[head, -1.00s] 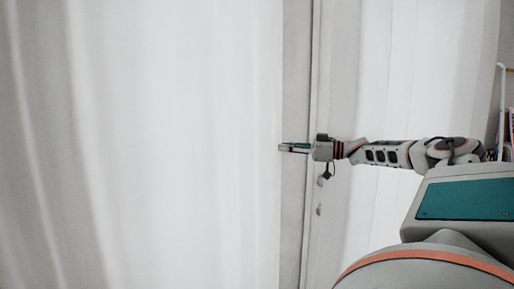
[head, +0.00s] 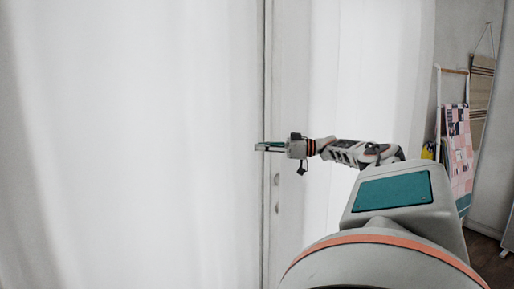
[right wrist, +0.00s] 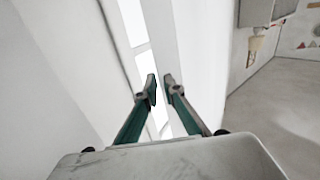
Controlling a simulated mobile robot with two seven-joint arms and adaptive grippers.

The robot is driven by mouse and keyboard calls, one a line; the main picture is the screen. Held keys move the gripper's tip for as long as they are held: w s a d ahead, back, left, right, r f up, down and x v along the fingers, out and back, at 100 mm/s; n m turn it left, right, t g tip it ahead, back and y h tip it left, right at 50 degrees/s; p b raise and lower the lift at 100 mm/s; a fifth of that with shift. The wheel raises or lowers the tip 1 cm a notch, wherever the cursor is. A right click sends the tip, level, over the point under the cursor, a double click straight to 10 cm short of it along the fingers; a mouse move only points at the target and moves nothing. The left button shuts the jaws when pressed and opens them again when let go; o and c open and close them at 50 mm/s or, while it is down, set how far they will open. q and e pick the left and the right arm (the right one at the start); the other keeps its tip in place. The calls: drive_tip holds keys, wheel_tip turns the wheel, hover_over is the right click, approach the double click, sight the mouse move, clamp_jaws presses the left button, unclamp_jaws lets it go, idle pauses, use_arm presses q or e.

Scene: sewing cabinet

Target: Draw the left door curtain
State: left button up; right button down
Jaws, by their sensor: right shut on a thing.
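The left door curtain (head: 140,130) is white and hangs in soft, wide folds across the left half of the head view. Its right edge runs straight down beside the grey door frame (head: 290,80). My right gripper (head: 261,147) is at this edge, about mid-height in the picture, and is shut on the curtain. In the right wrist view, the green-sided fingers (right wrist: 161,92) are close together, with white cloth (right wrist: 60,70) to their left; the pinched cloth itself is hard to make out. My left gripper is not in view.
A second white curtain (head: 365,80) hangs right of the frame. Small door hardware (head: 277,180) sits on the frame below my gripper. A rack with a patchwork quilt (head: 458,150) stands at the far right. The right wrist view shows bare floor (right wrist: 285,105) at right.

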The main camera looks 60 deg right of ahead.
drive_tip(key=c, duration=2.2)
unclamp_jaws()
drive_tip(key=shift+s+d, duration=0.1)
drive_tip(key=shift+o, duration=0.2)
drive_tip(key=shift+d+f, duration=0.1)
drive_tip(key=shift+d, duration=0.05)
drive_tip(key=v, duration=1.2)
